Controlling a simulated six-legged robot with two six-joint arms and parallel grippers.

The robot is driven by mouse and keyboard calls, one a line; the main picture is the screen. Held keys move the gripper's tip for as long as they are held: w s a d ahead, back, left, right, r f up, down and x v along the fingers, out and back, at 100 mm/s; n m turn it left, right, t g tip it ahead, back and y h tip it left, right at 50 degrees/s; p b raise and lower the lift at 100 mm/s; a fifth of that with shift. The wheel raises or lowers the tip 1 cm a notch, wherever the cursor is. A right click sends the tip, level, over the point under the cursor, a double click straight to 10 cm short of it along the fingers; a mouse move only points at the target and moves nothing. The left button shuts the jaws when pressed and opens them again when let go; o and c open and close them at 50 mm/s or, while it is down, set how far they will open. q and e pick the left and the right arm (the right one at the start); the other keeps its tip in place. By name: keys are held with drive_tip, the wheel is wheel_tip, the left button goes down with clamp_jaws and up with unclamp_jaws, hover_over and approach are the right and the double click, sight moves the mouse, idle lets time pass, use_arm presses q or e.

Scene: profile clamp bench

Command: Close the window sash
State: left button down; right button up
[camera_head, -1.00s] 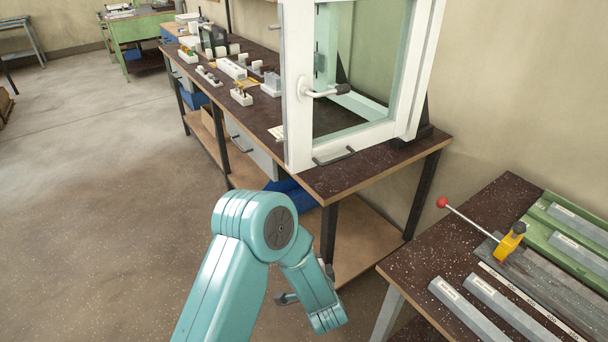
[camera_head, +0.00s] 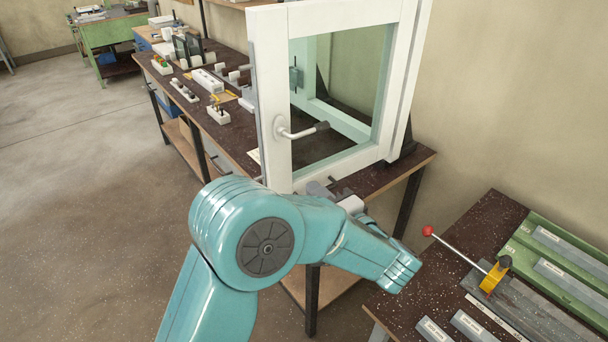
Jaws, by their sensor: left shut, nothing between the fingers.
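The window sash (camera_head: 268,100) is a white frame with a glass pane. It stands swung open over the dark bench, with its handle side toward me and the rest of the window frame behind it. A light lever handle (camera_head: 302,130) with a dark end sticks out from its left stile. My left gripper (camera_head: 328,188) is shut and empty, low by the sash's bottom rail and the bench's front edge. It is partly hidden by my teal arm, and I cannot tell whether it touches the sash. My right gripper is not in view.
The window stands on a long dark workbench (camera_head: 240,141) with small fittings along its left part. A second bench (camera_head: 402,308) at the lower right holds grey profiles and a yellow clamp (camera_head: 495,274) with a red-knobbed lever. Open floor lies at left.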

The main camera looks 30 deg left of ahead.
sight(278, 157)
use_arm(q)
drive_tip(key=p+x, duration=0.2)
drive_tip(key=x, duration=0.9)
drive_tip(key=shift+a, duration=0.25)
drive_tip(key=shift+w+a+p, duration=0.25)
drive_tip(key=shift+a+p, duration=0.05)
drive_tip(key=shift+a, duration=0.15)
drive_tip(key=shift+w+a+f, duration=0.1)
